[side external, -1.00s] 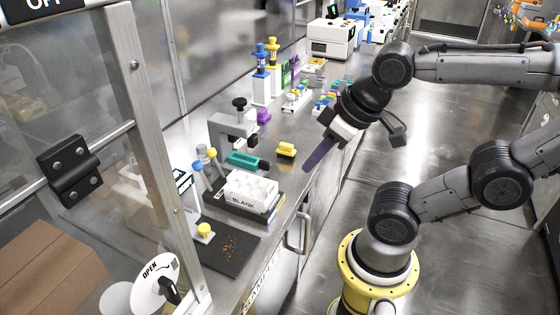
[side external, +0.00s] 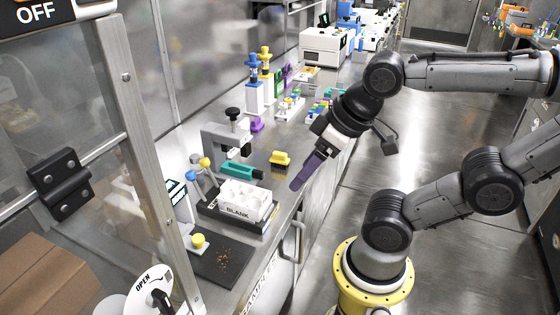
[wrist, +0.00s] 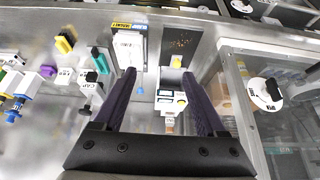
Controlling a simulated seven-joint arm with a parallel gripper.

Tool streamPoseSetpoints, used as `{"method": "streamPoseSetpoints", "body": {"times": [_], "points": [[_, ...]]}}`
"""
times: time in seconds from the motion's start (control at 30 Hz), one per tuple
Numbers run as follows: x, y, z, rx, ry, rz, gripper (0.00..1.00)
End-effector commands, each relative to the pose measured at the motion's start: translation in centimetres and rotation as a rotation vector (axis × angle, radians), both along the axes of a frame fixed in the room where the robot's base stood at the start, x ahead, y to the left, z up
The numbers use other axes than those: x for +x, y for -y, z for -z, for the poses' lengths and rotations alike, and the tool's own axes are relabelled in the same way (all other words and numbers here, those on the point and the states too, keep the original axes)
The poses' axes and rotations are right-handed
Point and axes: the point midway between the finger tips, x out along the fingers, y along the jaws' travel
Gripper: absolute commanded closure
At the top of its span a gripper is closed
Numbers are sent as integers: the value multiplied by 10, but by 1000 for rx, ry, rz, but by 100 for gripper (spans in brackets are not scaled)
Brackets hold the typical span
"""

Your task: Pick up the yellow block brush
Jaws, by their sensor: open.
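The yellow block brush (side external: 281,157) is a small yellow block that sits on the steel bench. It stands to the right of a teal block (side external: 239,171). In the wrist view the yellow block brush (wrist: 65,42) is at the upper left, outside the fingers. My gripper (side external: 304,175) has dark purple fingers tilted down at the bench's front edge, to the right of the brush and apart from it. In the wrist view my gripper (wrist: 159,74) is open, with a wide gap and nothing held.
A white rack marked BLANK (side external: 244,200) and a clamp stand (side external: 226,140) are near the brush. A second yellow piece (side external: 198,241) is by a dark mat (side external: 222,262) with brown crumbs. Bottles and racks stand farther back. Bare bench lies around the brush.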

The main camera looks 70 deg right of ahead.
Motion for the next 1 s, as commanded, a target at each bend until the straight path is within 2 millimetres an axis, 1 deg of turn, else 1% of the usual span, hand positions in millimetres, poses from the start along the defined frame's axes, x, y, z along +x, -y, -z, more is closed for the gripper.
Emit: {"method": "streamPoseSetpoints", "body": {"times": [0.03,0.1,0.13,0.37,0.47,0.57,0.67,0.7,0.77,0.8,0.87,0.9,0.97,1.0], "points": [[0,0,0,0,0,0,15],[0,0,0,0,0,0,3],[0,0,0,0,0,0,0],[1,0,-1,1,-2,5,0],[10,4,-5,11,-17,45,0],[31,15,-14,35,-51,141,0],[62,34,-23,71,-95,284,0],[76,44,-25,87,-114,346,0],[95,60,-26,110,-140,437,0],[108,72,-26,126,-157,498,0],[127,91,-23,150,-182,591,0],[138,105,-20,165,-198,653,0],[154,128,-13,189,-222,746,0],[164,143,-8,205,-236,808,0]]}}
